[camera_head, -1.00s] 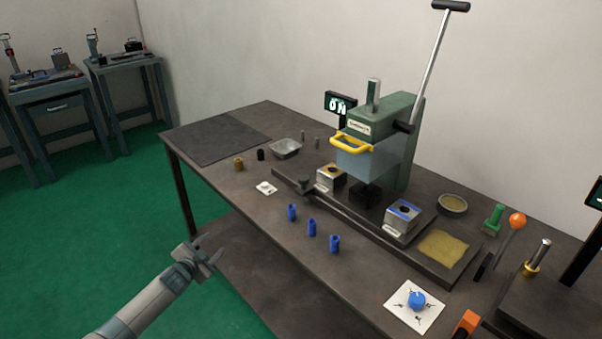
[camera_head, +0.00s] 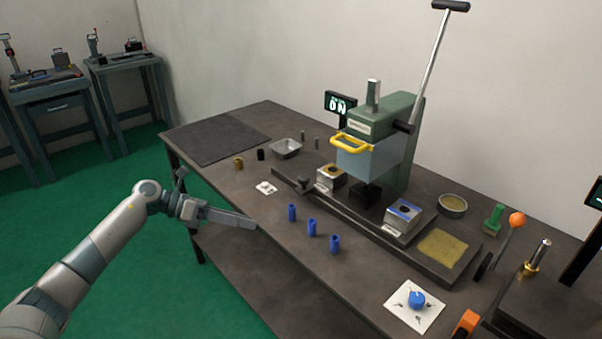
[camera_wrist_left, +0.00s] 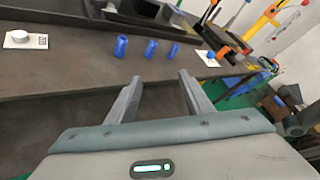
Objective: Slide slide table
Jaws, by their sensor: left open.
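The slide table (camera_head: 337,212) is a long dark bar on the bench under the green press (camera_head: 400,150). It carries two metal blocks, one with an orange top (camera_head: 331,178) and one with a blue top (camera_head: 403,217). A dark knob (camera_head: 303,182) stands at its left end. My left gripper (camera_head: 250,221) is open and empty at the bench's front edge, in front of the slide table and apart from it. The left wrist view shows its two fingers (camera_wrist_left: 160,77) spread, pointing toward the bench. My right gripper is not in view.
Several blue cylinders (camera_head: 311,227) stand between my left gripper and the slide table. A white card (camera_head: 265,187) lies left of them, and another card with a blue knob (camera_head: 417,299) lies front right. A yellow-handled guard (camera_head: 352,144) hangs on the press. A grey mat (camera_head: 215,138) lies far left.

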